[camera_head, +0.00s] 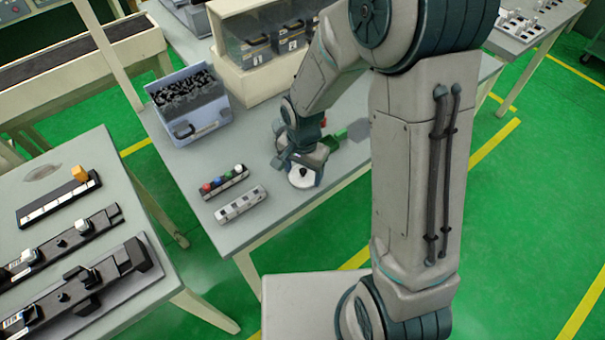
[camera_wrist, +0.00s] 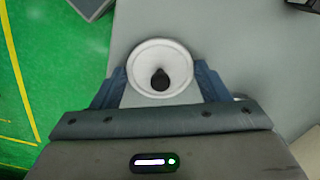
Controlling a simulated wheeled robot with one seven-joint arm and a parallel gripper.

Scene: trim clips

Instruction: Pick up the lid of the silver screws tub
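A round white lid (camera_wrist: 146,56) with a black knob (camera_wrist: 160,78) at its middle shows in the wrist view. In the head view the white round piece (camera_head: 300,181) is at the table's front edge, beneath my gripper. My gripper (camera_wrist: 161,76) is open, with one blue finger on each side of the lid and the knob between them. The fingers are apart from the knob; whether they touch the lid's rim I cannot tell. The tub's body and any screws are hidden from view.
Two small racks, one with coloured knobs (camera_head: 224,181) and one pale (camera_head: 241,204), lie left of the lid. A blue bin of dark parts (camera_head: 205,120) stands behind them.

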